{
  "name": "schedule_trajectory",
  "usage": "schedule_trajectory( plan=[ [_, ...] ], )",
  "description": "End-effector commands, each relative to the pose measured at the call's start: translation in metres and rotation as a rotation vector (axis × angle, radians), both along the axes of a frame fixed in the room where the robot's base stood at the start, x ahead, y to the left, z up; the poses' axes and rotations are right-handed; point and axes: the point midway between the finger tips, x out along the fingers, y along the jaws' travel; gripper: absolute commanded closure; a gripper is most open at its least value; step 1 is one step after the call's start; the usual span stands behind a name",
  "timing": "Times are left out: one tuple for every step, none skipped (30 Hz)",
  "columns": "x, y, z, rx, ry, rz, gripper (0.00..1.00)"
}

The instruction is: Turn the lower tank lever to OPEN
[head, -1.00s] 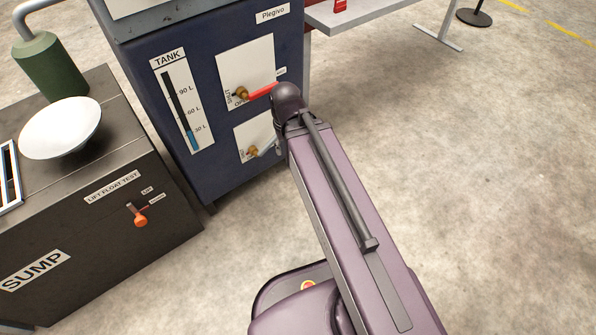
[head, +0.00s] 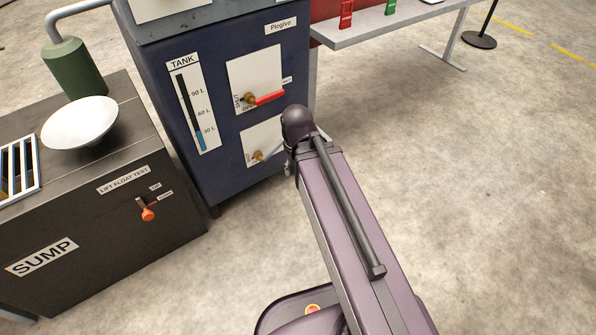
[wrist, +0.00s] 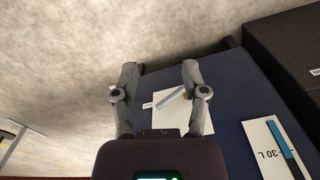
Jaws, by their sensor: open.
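The lower tank lever has a brass pivot (head: 258,156) on a white plate (head: 249,139) low on the blue tank front. Its pale grey handle slants up to the right, towards my arm's end. In the wrist view the grey-blue handle (wrist: 174,99) lies slanted across the white plate (wrist: 222,112), between and beyond my fingers. My gripper (wrist: 160,70) is open and empty, its two fingers apart and facing the panel. In the head view it is mostly hidden behind my arm. The lower lever's plate lettering is hidden or unreadable.
The upper lever (head: 268,97) with a red handle sits just above, pointing right. A tank gauge (head: 194,108) is to the left. The black sump box (head: 90,215) stands left, with an orange lever (head: 148,213). A bench (head: 385,27) stands behind. Floor at right is clear.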

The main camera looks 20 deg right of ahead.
Motion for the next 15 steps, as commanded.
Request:
schedule_trajectory(
  plan=[
    [0.0000, 0.0000, 0.0000, 0.000, 0.000, 0.000, 0.43],
    [0.0000, 0.0000, 0.0000, 0.000, 0.000, 0.000, 0.43],
    [0.0000, 0.0000, 0.0000, 0.000, 0.000, 0.000, 0.43],
    [0.0000, 0.0000, 0.0000, 0.000, 0.000, 0.000, 0.43],
    [0.0000, 0.0000, 0.0000, 0.000, 0.000, 0.000, 0.43],
    [0.0000, 0.0000, 0.0000, 0.000, 0.000, 0.000, 0.43],
    [0.0000, 0.0000, 0.0000, 0.000, 0.000, 0.000, 0.43],
    [0.0000, 0.0000, 0.0000, 0.000, 0.000, 0.000, 0.43],
    [0.0001, 0.0000, -0.0001, 0.000, 0.000, 0.000, 0.43],
    [0.0004, 0.0001, -0.0004, 0.000, 0.000, -0.001, 0.43],
    [0.0010, 0.0002, -0.0010, -0.001, 0.000, -0.003, 0.43],
    [0.0023, 0.0006, -0.0021, -0.003, 0.000, -0.008, 0.43],
    [0.0036, 0.0010, -0.0034, -0.004, 0.000, -0.013, 0.43],
    [0.0054, 0.0015, -0.0049, -0.007, 0.000, -0.020, 0.43],
    [0.0085, 0.0024, -0.0076, -0.011, -0.001, -0.034, 0.43]
  ],
)
